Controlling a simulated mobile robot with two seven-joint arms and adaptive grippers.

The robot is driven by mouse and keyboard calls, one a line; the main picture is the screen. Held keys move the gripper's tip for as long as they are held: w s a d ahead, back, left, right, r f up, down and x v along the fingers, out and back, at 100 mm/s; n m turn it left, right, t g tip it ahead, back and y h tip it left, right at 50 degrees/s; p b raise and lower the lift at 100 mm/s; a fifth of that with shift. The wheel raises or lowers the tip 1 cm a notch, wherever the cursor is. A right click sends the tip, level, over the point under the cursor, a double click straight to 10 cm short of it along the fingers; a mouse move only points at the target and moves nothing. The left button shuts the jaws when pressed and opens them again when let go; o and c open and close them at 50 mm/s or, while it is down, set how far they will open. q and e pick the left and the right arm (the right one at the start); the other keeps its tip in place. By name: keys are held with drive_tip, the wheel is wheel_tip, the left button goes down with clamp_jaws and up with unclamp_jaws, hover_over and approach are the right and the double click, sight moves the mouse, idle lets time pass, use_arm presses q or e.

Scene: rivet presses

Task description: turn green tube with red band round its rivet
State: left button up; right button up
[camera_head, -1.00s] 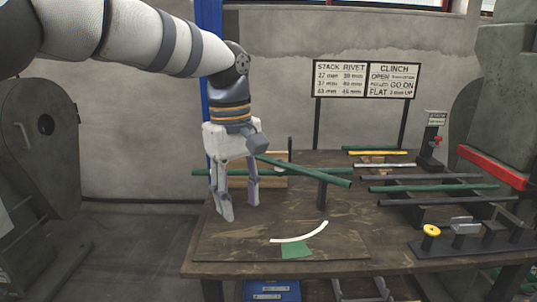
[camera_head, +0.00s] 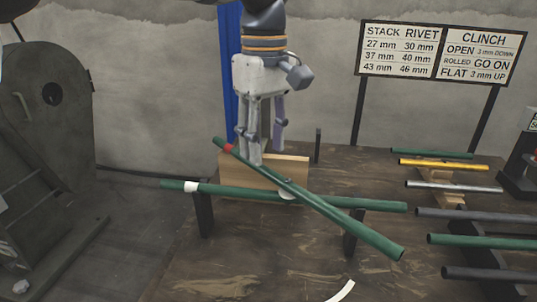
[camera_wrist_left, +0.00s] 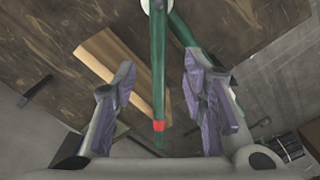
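The green tube with the red band (camera_head: 325,210) runs from upper left to lower right across another green tube, with a white band (camera_head: 230,192). They cross at a pale round rivet (camera_head: 287,195), which also shows at the top of the left wrist view (camera_wrist_left: 157,4). The red band (camera_head: 228,148) is near the far left end. My left gripper (camera_head: 266,152) points down at that end, one finger just behind the tube. In the left wrist view the fingers (camera_wrist_left: 157,75) are spread on either side of the red-banded tube, with gaps on both sides. My right gripper is not in view.
A wooden block (camera_head: 290,168) stands behind the crossing. Dark posts (camera_head: 204,215) hold up the white-banded tube. A rack with several tubes (camera_head: 470,241) is at the right. A sign (camera_head: 440,52) stands behind. The table front is mostly clear.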

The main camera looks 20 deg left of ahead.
sight(266, 167)
use_arm(q)
wheel_tip(266, 167, down, 4)
drive_tip(key=shift+f, duration=0.25)
drive_tip(key=shift+w, duration=0.1)
drive_tip(key=shift+c, duration=0.3)
clamp_jaws()
drive_tip(key=shift+w+d+r+m, duration=0.15)
drive_tip(key=shift+r+m, duration=0.1)
drive_tip(key=shift+m, duration=0.25)
drive_tip(key=shift+w+d+f+m+p, duration=0.1)
drive_tip(key=shift+w+f+m+p, duration=0.15)
drive_tip(key=shift+m+p, duration=0.3)
